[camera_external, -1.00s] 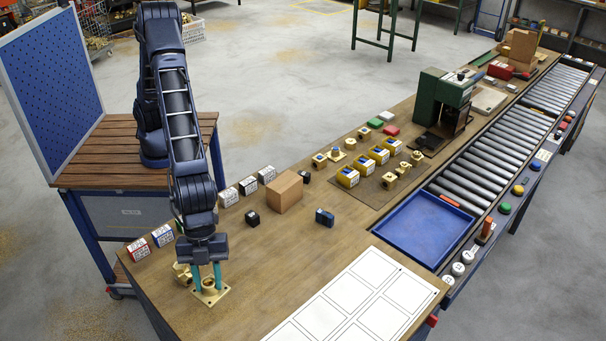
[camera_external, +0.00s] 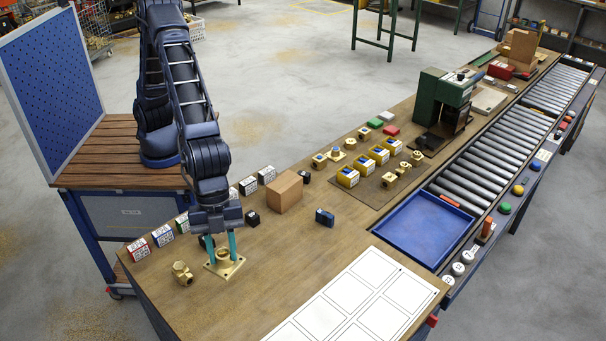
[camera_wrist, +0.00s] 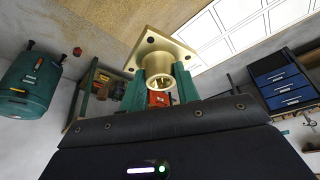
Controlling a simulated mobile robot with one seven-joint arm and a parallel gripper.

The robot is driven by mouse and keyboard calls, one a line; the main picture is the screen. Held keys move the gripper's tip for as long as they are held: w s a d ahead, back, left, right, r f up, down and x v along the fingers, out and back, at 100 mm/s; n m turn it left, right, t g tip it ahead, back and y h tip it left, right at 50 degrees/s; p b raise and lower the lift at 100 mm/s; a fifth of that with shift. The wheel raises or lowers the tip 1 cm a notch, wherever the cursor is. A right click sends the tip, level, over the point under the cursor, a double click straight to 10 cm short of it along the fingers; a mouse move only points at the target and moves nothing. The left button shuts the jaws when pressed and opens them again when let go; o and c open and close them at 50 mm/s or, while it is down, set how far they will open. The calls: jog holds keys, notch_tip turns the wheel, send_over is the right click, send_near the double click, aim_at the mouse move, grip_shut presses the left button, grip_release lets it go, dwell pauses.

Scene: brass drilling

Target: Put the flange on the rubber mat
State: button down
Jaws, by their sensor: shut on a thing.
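My gripper (camera_external: 221,249) points down at the near left of the workbench, with its teal fingers shut on the brass flange (camera_external: 229,268). The flange has a square plate with corner holes and a round collar. In the wrist view the flange (camera_wrist: 157,50) sits between the two fingers, its collar towards the camera. I cannot tell exactly how high its plate is above the bench. The dark mat (camera_external: 375,197), which looks like the rubber mat, lies farther along the bench to the right. Blue-and-yellow boxes and brass fittings stand on it. Its near part is bare.
A brass elbow fitting (camera_external: 182,273) lies left of the flange. A blue tray (camera_external: 425,232) and white gridded sheet (camera_external: 352,297) lie to the right.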

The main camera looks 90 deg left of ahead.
jog(key=w+a+f+n+t+y, duration=0.15)
jog(key=w+a+n, duration=0.25)
jog(key=w+a, duration=0.85)
jog(key=w+a+f+n+t, duration=0.1)
jog(key=w+a+f+n, duration=0.25)
jog(key=w+a, duration=0.85)
jog(key=w+a+f+n+y, duration=0.1)
jog(key=w+a+n, duration=0.2)
jog(key=w+a, duration=0.45)
jog(key=w+a+f+n+t+y, duration=0.15)
jog(key=w+a, duration=0.35)
jog(key=a, duration=0.6)
jog(key=w+a+n, duration=0.3)
jog(key=w+a, duration=0.3)
jog(key=a, duration=0.3)
jog(key=f, duration=1.9)
jog(key=shift+s+d+f, duration=0.1)
jog(key=shift+s+d, duration=0.05)
jog(key=shift+s, duration=0.05)
jog(key=shift+f, duration=0.15)
jog(key=c, duration=1)
grip_release()
jog(key=shift+g, duration=0.3)
jog(key=shift+c, duration=0.2)
